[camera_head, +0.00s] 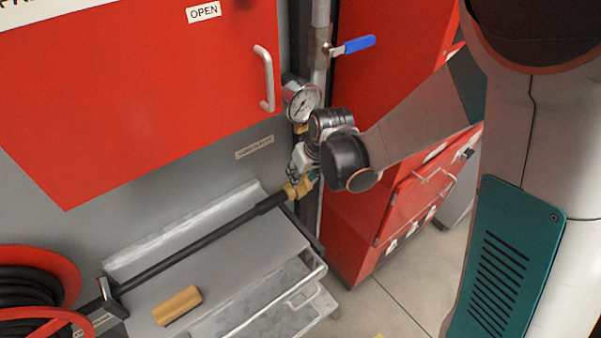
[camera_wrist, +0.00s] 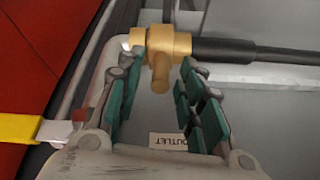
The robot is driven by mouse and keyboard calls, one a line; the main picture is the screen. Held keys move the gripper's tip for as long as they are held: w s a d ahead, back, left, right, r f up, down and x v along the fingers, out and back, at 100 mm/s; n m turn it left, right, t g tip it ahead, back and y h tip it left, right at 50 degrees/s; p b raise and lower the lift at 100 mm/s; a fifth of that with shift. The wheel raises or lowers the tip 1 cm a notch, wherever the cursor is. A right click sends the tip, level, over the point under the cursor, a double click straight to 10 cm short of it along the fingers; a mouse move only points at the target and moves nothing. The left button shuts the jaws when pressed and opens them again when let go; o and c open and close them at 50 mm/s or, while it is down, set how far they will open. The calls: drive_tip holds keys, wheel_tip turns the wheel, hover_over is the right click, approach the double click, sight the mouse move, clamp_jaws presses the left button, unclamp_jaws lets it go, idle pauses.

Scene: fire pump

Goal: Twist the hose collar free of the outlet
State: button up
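The brass hose collar (camera_head: 300,188) sits at the end of the black hose (camera_head: 200,240), at the outlet below the gauge. In the wrist view the collar (camera_wrist: 165,43) lies across the fingertips, with a short brass lug (camera_wrist: 159,72) pointing back towards my palm. My gripper (camera_wrist: 162,60) is open, its green-padded fingers on either side of the lug with a gap showing on both sides. The hose (camera_wrist: 235,50) runs off to the right there. In the head view my gripper (camera_head: 302,166) is at the collar, partly hidden by my wrist.
An OUTLET label (camera_wrist: 168,142) shows between the fingers. A yellow-handled lever (camera_wrist: 20,128) is close on the left. A gauge (camera_head: 302,101) and a blue-handled valve (camera_head: 352,45) stand above. A grey shelf (camera_head: 240,248) holds a tan block (camera_head: 177,305); a red reel (camera_head: 40,265) stands left.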

drive_tip(key=shift+w+a+f, duration=0.15)
drive_tip(key=shift+w+f, duration=0.05)
drive_tip(key=shift+f, duration=0.45)
drive_tip(key=shift+c, duration=0.4)
clamp_jaws()
drive_tip(key=shift+w, duration=0.1)
